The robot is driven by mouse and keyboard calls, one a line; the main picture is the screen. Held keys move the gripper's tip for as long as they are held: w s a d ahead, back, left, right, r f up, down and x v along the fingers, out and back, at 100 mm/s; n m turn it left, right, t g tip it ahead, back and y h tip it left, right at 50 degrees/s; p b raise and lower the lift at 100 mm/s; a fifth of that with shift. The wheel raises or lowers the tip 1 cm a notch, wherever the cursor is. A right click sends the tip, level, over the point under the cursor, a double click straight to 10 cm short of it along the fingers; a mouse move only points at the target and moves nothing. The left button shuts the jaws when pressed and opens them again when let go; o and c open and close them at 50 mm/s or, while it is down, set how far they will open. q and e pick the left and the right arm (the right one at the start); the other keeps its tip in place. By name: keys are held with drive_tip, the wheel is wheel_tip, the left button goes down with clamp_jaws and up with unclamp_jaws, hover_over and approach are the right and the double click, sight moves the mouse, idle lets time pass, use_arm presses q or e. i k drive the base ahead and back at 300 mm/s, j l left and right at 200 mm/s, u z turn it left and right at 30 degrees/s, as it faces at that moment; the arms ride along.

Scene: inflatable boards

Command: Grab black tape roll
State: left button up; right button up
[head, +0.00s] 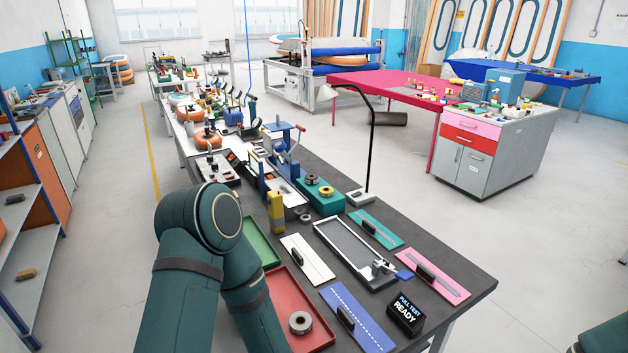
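A grey, dark-edged roll (300,322) lies flat in a red tray (277,296) at the front of the dark workbench. A dark grey roll (311,179) and a yellow-brown roll (326,191) lie on a teal block (319,199) farther back. A small grey ring-like piece (304,217) sits just in front of that block. I cannot tell for certain which of these is the black tape roll. My green left arm rises at the left front of the bench and covers part of the trays. Neither of my grippers shows in the head view.
A green tray (259,243) lies behind the red one. A black-stemmed lamp (372,150) stands upright behind. Floor right of the bench is clear.

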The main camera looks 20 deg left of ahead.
sight(310, 179)
drive_tip(key=k, duration=0.15)
drive_tip(key=k+z, duration=0.3)
drive_tip(key=k+l+z, duration=0.1)
drive_tip(key=z, duration=0.15)
drive_tip(key=i+l+z, duration=0.15)
drive_tip(key=i+z, duration=0.15)
drive_tip(key=z, duration=0.15)
drive_tip(key=i+l+z, duration=0.1)
drive_tip(key=i+z, duration=0.15)
drive_tip(key=z, duration=0.2)
drive_tip(key=i+u, duration=0.1)
drive_tip(key=i, duration=0.9)
drive_tip(key=i+u, duration=0.1)
drive_tip(key=i, duration=0.9)
drive_tip(key=i+l+u, duration=0.1)
drive_tip(key=i, duration=0.9)
drive_tip(key=i+u, duration=0.65)
drive_tip(key=u, duration=0.15)
drive_tip(key=i+l+u, duration=0.1)
drive_tip(key=i+u, duration=0.35)
drive_tip(key=i+j+u, duration=0.15)
drive_tip(key=u, duration=0.3)
drive_tip(key=i+u, duration=0.65)
drive_tip(key=u, duration=0.2)
drive_tip(key=i+u, duration=0.4)
drive_tip(key=i, duration=0.2)
drive_tip(key=i+l+u, duration=0.15)
drive_tip(key=i+u, duration=0.25)
drive_tip(key=i, duration=0.15)
